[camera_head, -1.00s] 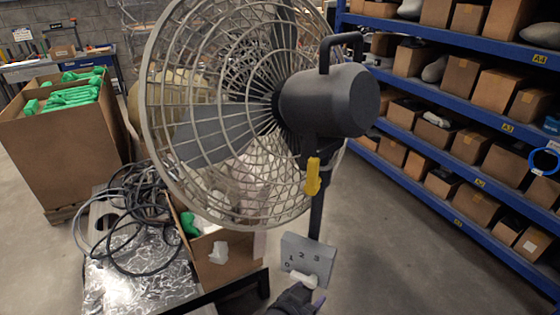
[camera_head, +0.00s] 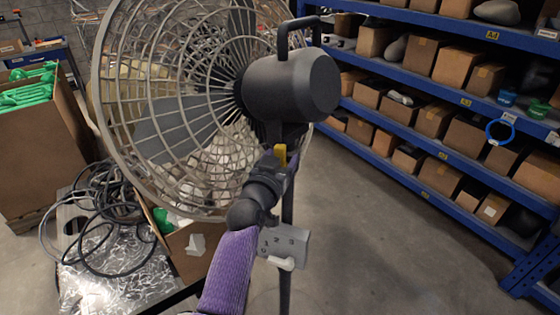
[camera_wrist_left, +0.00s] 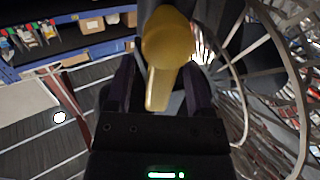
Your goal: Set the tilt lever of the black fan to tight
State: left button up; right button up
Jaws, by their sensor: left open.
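The black fan has a dark motor housing (camera_head: 295,88) with a handle on top and a pale wire cage. Its yellow tilt lever (camera_head: 280,152) is under the housing, mostly hidden behind my left gripper (camera_head: 279,166) in the head view. In the left wrist view the lever (camera_wrist_left: 164,50) has a rounded head and a narrow stem pointing down the picture. There the left gripper (camera_wrist_left: 161,88) is open, one finger on each side of the stem. Gaps show beside the stem; I cannot tell whether either finger touches it. The right gripper is not in view.
A grey control box (camera_head: 284,243) with a white knob is on the fan's pole, just right of my purple forearm. Black cables (camera_head: 105,205) and cardboard boxes are at left. Blue shelving (camera_head: 455,155) stands at right, with bare floor (camera_head: 390,240) before it.

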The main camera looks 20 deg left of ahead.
pick_arm(q)
jog(key=shift+c, duration=0.3)
grip_shut()
dwell(1.1)
